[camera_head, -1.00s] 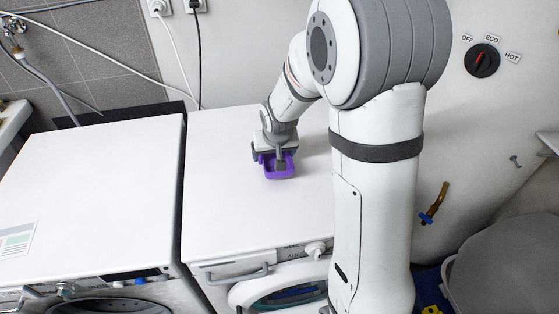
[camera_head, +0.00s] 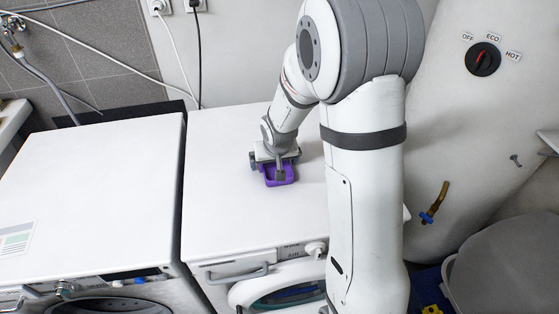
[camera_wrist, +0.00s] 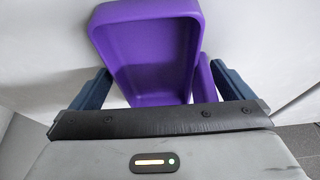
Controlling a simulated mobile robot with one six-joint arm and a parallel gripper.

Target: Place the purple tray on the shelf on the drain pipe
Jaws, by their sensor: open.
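The purple tray (camera_head: 271,181) is a small shallow tray with raised walls and rounded corners. It appears to rest on the white top of the right-hand machine. My gripper (camera_head: 275,162) is low over that top, at the tray's far side. In the wrist view my open fingers (camera_wrist: 160,74) stand on either side of the tray (camera_wrist: 150,50), with visible gaps. A narrow purple part (camera_wrist: 203,82) shows beside the tray's right wall. The tray's near end is hidden by my gripper's body. I cannot make out the shelf or the drain pipe.
The right-hand machine's white top (camera_head: 225,215) is otherwise clear. A second white-topped machine (camera_head: 90,185) stands to the left, across a narrow dark gap. A large white tank (camera_head: 480,130) with a dial and a brass tap (camera_head: 435,203) stands at right. Cables hang behind.

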